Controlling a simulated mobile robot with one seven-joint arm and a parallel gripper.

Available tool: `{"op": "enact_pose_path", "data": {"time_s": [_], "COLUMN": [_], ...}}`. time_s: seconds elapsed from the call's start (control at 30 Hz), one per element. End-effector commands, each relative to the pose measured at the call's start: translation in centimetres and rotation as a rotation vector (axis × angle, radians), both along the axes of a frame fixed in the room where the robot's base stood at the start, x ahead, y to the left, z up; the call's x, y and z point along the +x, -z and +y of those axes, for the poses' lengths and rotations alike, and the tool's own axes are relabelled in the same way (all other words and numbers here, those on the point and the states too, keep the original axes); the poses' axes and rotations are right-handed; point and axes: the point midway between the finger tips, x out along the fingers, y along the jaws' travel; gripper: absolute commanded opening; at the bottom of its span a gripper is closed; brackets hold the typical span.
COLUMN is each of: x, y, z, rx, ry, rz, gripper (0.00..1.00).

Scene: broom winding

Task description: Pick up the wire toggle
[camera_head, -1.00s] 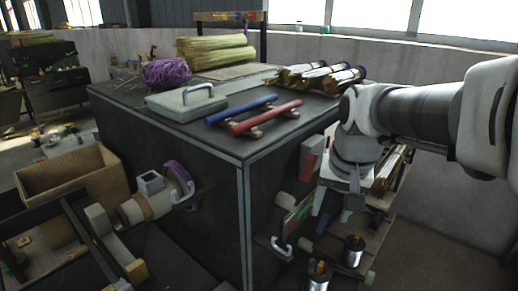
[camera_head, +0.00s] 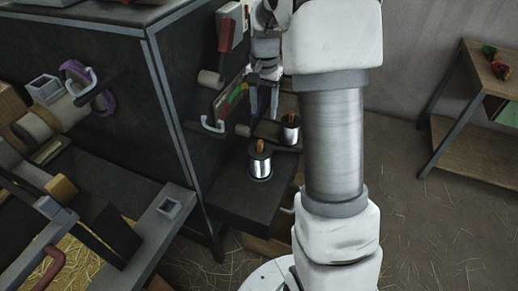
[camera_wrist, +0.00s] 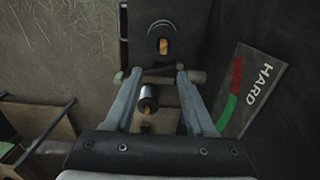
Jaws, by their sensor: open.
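No part is marked as the wire toggle, and I cannot tell for certain which it is. A pale roller-like peg (camera_head: 243,130) sticks out of the dark cabinet's side; it seems to be the pale end of a short bar (camera_wrist: 190,77) in the wrist view. My gripper (camera_head: 263,113) is open and points down beside the cabinet, above the wire spools. In the wrist view my gripper (camera_wrist: 162,73) has its fingers apart, with the bar showing between and beyond the tips. I see no contact. My arm hides part of the area.
One silver wire spool (camera_head: 260,164) stands on a dark shelf (camera_head: 230,185), another spool (camera_head: 290,130) behind it. A "HARD" gauge plate (camera_wrist: 252,88) is at right. A wooden table (camera_head: 475,105) stands right.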

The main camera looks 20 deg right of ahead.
Motion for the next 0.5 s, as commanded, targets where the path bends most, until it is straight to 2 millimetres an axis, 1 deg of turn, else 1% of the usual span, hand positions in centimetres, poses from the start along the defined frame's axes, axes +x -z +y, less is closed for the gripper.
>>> {"op": "enact_pose_path", "data": {"time_s": [0.03, 0.2, 0.33, 0.4, 0.5], "x": [-0.1, -0.1, -0.1, 0.0, 0.0], "y": [1.7, 5.3, 7.4, 8.0, 8.5], "z": [0.0, 0.0, 0.1, 0.1, 0.1], "rx": [0.001, 0.001, 0.001, 0.001, 0.0], "ry": [0.0, 0.0, -0.001, -0.002, -0.002], "rz": [0.004, 0.004, 0.002, 0.002, 0.0], "gripper": [0.55, 0.55, 0.55, 0.55, 0.55]}}
